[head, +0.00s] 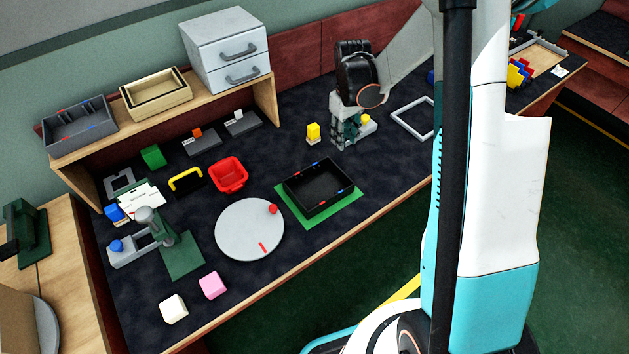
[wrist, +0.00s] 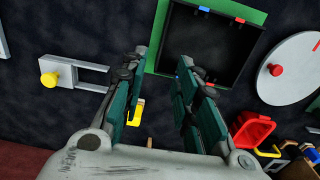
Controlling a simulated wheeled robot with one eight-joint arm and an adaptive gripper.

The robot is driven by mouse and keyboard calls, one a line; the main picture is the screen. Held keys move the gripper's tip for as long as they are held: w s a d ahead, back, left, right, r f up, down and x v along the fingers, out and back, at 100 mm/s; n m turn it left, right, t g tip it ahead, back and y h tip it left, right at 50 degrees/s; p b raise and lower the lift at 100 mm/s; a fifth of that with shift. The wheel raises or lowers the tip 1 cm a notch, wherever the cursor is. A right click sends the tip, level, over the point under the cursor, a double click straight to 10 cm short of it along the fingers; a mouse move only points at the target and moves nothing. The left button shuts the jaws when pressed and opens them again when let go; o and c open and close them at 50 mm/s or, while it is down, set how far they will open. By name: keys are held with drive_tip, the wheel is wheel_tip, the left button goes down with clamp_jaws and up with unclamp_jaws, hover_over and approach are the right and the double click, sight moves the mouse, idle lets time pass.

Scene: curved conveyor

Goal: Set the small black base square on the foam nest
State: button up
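My gripper (head: 345,140) is open and empty above the dark table top; in the wrist view its fingers (wrist: 162,58) stand wide apart. A yellow block (head: 313,132) on a small pale base stands left of it; in the wrist view the yellow block (wrist: 137,112) shows partly behind the left finger. A small dark base lies under a yellow handle (head: 186,178), well left of my gripper; I cannot tell if it is the task's black base. Two low grey slabs (head: 203,146) lie near the shelf; I cannot tell whether either is the foam nest.
A black tray (head: 318,203) on a green mat lies in front of my gripper. A round grey disc (head: 245,240) and a red bin (head: 229,176) lie left. A grey slide with a yellow knob (wrist: 50,80) is close by. A shelf with drawers (head: 225,50) stands behind.

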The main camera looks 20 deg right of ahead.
drive_tip(key=shift+s+a+f+b, duration=0.15)
drive_tip(key=shift+f+b, duration=1)
drive_tip(key=shift+f, duration=2.25)
drive_tip(key=shift+s+f+b, duration=0.2)
drive_tip(key=shift+f+b, duration=0.9)
drive_tip(key=shift+f, duration=2.25)
drive_tip(key=shift+r, duration=0.1)
clamp_jaws()
